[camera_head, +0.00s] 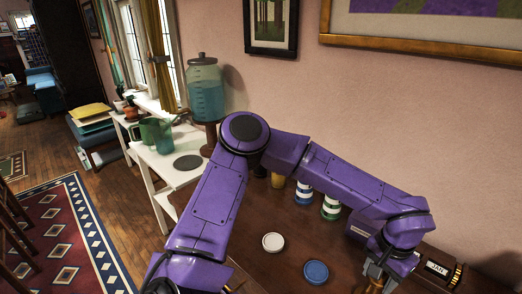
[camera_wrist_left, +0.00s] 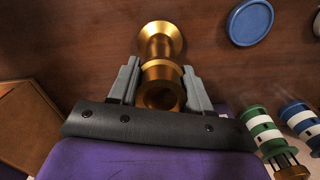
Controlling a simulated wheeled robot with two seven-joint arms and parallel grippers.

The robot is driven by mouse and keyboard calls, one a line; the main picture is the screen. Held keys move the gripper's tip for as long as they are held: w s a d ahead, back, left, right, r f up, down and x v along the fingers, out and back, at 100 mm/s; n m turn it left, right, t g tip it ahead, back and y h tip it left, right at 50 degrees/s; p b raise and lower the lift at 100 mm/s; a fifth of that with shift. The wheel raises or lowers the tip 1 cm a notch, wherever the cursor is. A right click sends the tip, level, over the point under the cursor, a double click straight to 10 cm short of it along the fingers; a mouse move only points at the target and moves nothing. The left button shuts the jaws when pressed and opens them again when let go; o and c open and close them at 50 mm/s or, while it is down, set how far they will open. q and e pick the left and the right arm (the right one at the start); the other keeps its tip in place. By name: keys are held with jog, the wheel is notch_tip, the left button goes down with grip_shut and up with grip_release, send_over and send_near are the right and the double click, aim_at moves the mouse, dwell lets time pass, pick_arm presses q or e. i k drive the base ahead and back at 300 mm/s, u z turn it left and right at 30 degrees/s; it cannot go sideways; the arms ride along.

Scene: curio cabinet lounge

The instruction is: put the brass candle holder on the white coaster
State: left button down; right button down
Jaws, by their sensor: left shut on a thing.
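The brass candle holder (camera_wrist_left: 157,48) is between the two fingers of my left gripper (camera_wrist_left: 160,72), which is shut on it. Its open cup faces the wrist camera and its flared foot points away toward the dark wood top. I cannot tell whether the foot touches the wood. In the head view, my left gripper (camera_head: 376,272) is at the lower right, partly hidden by my purple arm. The white coaster (camera_head: 273,242) lies bare on the wood, to the left of the gripper. My right gripper is not in view.
A blue coaster (camera_head: 316,272) lies between the white coaster and my left gripper. Striped lighthouse figures, one blue (camera_head: 304,192) and one green (camera_head: 331,206), stand behind, near the wall. A dark date block (camera_head: 437,268) is right of the gripper.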

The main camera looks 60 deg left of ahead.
aim_at(273, 240)
jog(key=k, duration=0.25)
jog(key=z, duration=1.9)
jog(key=k, duration=1.45)
jog(key=u, duration=1.9)
jog(key=i, duration=1)
